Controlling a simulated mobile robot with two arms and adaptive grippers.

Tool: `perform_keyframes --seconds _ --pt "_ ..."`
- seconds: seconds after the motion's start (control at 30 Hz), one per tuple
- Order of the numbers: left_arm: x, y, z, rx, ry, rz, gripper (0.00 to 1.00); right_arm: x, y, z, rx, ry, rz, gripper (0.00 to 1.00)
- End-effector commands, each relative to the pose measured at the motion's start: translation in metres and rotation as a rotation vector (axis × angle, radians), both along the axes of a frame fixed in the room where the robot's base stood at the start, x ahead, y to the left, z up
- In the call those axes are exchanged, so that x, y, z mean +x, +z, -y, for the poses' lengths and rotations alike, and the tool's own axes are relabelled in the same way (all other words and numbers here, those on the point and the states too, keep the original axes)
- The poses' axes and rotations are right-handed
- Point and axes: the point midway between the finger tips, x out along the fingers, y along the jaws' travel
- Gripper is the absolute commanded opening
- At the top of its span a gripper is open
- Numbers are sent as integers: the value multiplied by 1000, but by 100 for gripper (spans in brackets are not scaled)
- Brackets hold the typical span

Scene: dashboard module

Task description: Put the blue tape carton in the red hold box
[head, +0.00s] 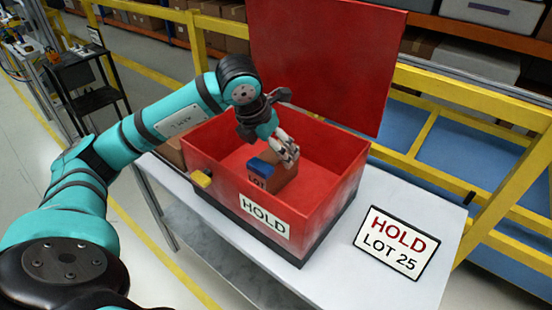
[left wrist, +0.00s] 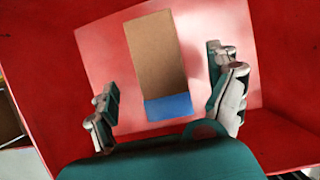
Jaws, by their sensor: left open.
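The red hold box (head: 328,211) stands on a white table with its red lid (head: 320,60) raised at the back and a HOLD label on its front. The blue tape carton (head: 284,184), brown with a blue band, sits inside the box. In the left wrist view the carton (left wrist: 155,60) lies against the red interior, its blue band nearest me. My left gripper (head: 287,155) reaches down into the box over the carton. Its two fingers (left wrist: 170,108) are apart, one on each side of the carton, with gaps between. My right gripper is not in view.
A HOLD LOT 25 sign (head: 394,243) lies on the white table (head: 340,285) right of the box. Yellow rails (head: 470,90) run behind the table. A dark cart (head: 88,75) stands at the back left. A brown carton (head: 172,152) is partly hidden behind the box.

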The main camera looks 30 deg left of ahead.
Motion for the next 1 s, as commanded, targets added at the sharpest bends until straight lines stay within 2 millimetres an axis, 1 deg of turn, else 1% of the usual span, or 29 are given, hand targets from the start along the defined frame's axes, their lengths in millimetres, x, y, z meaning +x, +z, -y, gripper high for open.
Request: perform_keyframes --seconds 0.03,0.1,0.2,0.3,1.0 --pt "-4 9 0 1 -1 3 90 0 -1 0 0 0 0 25" --pt "-8 20 0 0 0 2 90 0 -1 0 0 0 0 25" --pt "-12 31 0 0 0 2 90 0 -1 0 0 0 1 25" --pt "-15 36 -1 0 0 0 90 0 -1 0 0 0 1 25" --pt "-16 38 -1 0 0 -2 90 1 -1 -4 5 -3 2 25"
